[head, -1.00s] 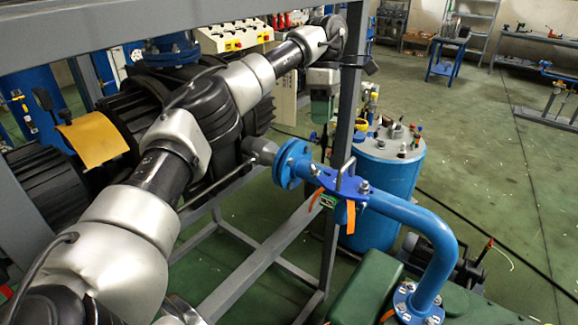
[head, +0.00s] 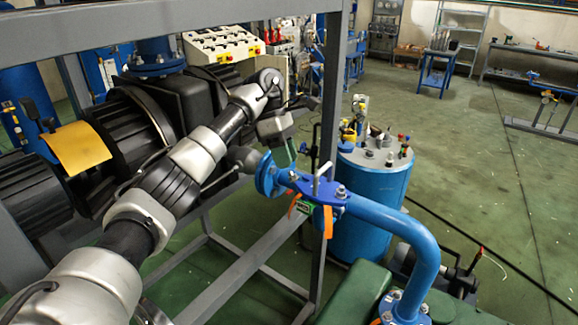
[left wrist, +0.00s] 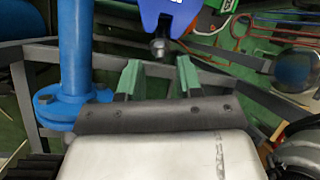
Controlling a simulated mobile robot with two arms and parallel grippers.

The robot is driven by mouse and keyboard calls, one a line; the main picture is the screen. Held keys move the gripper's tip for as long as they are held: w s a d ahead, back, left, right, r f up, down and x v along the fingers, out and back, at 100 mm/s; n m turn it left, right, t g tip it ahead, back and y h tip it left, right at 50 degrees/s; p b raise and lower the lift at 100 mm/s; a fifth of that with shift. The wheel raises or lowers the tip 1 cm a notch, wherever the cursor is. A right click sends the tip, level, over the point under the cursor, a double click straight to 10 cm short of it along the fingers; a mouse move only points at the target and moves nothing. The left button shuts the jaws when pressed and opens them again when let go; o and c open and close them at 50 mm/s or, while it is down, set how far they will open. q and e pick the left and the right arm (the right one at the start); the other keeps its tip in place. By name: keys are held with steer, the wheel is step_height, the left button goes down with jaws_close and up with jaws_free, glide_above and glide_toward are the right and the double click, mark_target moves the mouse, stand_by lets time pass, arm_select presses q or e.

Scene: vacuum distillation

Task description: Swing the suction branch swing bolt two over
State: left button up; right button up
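The blue suction branch (head: 405,225) runs from a round flange (head: 267,175) to a bend down at the right. A blue clamp plate (head: 313,187) with an upright handle, small bolts and orange tags sits on it. I cannot tell which bolt is number two. My left gripper (head: 290,151) hangs behind the flange in the head view, apart from it. In the left wrist view, its green fingers (left wrist: 158,68) are open and empty. My right gripper is out of view.
A grey steel frame (head: 328,110) stands close around the work area. A blue drum (head: 372,195) with tools on top stands behind the branch. A blue pipe (left wrist: 73,50) rises left of the fingers.

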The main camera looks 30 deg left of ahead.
arm_select(q)
steer(key=shift+p+x, duration=0.5)
steer(key=shift+x, duration=0.85)
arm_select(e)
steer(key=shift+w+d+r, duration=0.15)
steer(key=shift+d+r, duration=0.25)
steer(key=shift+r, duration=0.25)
arm_select(q)
steer(key=shift+c, duration=0.3)
jaws_close()
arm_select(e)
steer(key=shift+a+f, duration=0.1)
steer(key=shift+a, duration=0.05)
